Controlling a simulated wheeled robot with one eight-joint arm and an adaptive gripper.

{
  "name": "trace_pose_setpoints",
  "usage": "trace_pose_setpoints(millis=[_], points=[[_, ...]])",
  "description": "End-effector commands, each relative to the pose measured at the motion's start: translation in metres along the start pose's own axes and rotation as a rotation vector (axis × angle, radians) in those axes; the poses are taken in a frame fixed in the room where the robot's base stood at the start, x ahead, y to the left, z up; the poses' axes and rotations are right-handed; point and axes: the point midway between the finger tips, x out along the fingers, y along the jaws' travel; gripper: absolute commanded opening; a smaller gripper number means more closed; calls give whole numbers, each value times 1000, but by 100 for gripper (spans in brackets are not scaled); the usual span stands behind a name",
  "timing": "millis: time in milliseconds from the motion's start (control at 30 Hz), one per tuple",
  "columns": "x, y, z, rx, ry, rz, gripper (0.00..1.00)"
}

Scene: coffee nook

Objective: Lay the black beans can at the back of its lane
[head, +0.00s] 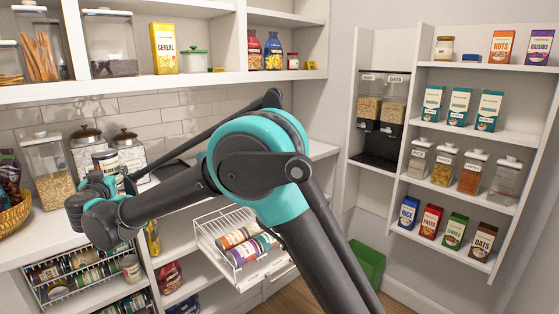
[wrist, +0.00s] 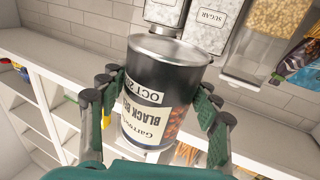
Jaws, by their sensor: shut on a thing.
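The black beans can (wrist: 158,92) has a dark label with a cream panel and bare metal ends. My gripper (wrist: 153,112) is shut on it, with fingers on both sides. In the head view the can (head: 105,161) looks roughly upright, held above the left counter, and my gripper (head: 97,183) partly hides it. A white wire rack (head: 62,290) below the counter holds several cans lying on their sides. A second white wire rack (head: 226,222), pulled out at the centre, also holds lying cans. I cannot tell which lane is for black beans.
A wicker basket (head: 14,217) is at the far left. Shelves with boxes and jars line the right wall. A green bin (head: 366,265) stands on the floor.

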Motion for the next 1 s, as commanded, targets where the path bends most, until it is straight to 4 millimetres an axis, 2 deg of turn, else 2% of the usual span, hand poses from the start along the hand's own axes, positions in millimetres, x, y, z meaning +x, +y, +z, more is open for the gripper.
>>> trace_pose_setpoints(millis=[33, 200, 500, 700, 1000], points=[[11, 17, 5, 0, 0, 13, 10], [46, 73, 25, 0, 0, 41, 10], [94, 181, 60, 0, 0, 90, 10], [114, 257, 81, 0, 0, 124, 10], [127, 376, 111, 0, 0, 176, 10]])
